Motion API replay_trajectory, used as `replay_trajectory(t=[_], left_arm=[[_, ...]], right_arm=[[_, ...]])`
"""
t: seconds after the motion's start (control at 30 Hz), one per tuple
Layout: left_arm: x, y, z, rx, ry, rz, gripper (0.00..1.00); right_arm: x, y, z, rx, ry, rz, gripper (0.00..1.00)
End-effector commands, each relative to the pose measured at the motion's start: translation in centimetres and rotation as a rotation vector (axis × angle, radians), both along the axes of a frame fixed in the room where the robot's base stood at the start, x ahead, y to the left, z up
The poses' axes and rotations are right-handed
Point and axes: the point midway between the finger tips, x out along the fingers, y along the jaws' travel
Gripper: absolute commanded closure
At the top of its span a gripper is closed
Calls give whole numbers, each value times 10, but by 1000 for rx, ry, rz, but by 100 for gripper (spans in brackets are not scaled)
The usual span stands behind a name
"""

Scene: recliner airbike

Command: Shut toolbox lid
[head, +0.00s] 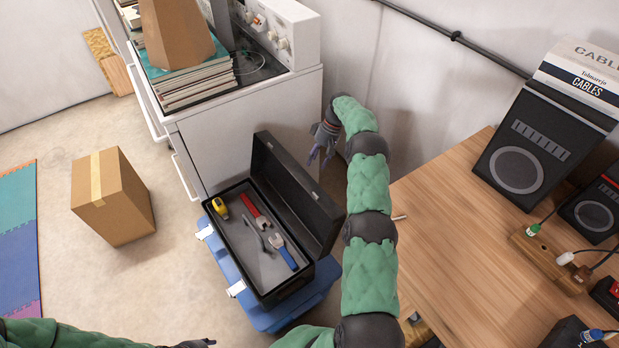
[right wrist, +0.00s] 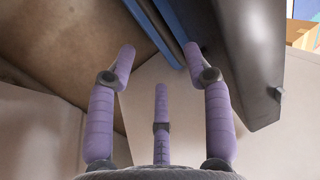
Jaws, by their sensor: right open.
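The black toolbox (head: 232,244) stands open on a blue case, with tools lying in its tray. Its lid (head: 296,191) is raised, standing up along the box's right side. A dark grey panel, probably the lid (right wrist: 237,60), shows close by at the upper right there. I cannot tell if a finger touches it. My left gripper (head: 195,343) is only partly visible at the bottom edge.
The blue case (head: 222,250) sits under the toolbox. A white cabinet (head: 240,125) stands behind it. A wooden desk (head: 450,215) with speakers is to the right of my right arm. A cardboard box (head: 112,195) stands on the floor at left, with free floor around it.

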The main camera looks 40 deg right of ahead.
Motion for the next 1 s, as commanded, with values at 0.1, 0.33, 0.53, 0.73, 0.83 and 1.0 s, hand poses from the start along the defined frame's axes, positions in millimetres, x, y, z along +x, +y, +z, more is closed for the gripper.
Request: replay_trajectory(t=[0.1,0.33,0.53,0.73,0.83,1.0], left_arm=[[0,0,-8,0,0,0,60],[0,0,-17,0,0,0,60],[0,0,-21,0,0,0,60],[0,0,-21,0,0,0,60],[0,0,-21,0,0,0,60],[0,0,-21,0,0,0,60]], right_arm=[[0,10,-23,2,2,1,49],[1,26,-56,2,2,1,49],[2,33,-70,0,0,0,49],[2,34,-73,0,0,0,49],[2,34,-72,0,0,0,49],[2,34,-72,0,0,0,83]])
